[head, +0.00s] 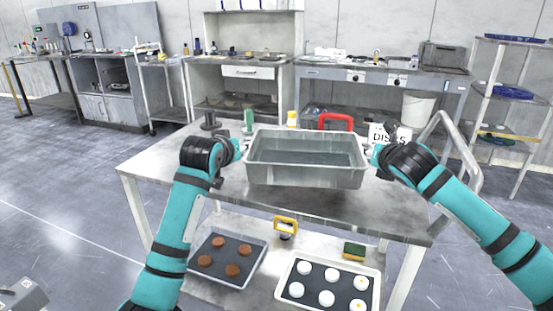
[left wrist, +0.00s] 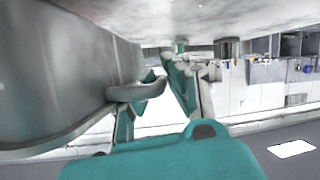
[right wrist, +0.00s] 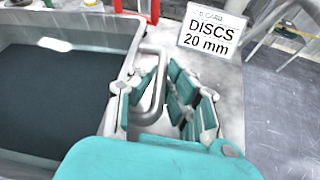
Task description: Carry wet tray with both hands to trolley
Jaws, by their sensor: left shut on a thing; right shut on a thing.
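The wet tray (head: 306,178) is a grey rectangular tub with dark liquid inside, level over the top of the metal trolley (head: 210,190). I cannot tell whether its base touches the top. My left gripper (head: 239,148) is shut on the tray's left handle, which shows in the left wrist view (left wrist: 137,91). My right gripper (head: 374,156) is shut on the right handle, a grey loop in the right wrist view (right wrist: 152,98). The liquid (right wrist: 50,95) shows there too. The trolley has a bent rail (head: 468,150) at its right end.
Behind the tray stand a green bottle (head: 248,120), a yellow-topped bottle (head: 292,119), a red handle (head: 335,119) and a "DISCS 20 mm" sign (right wrist: 210,32). Benches line the wall.

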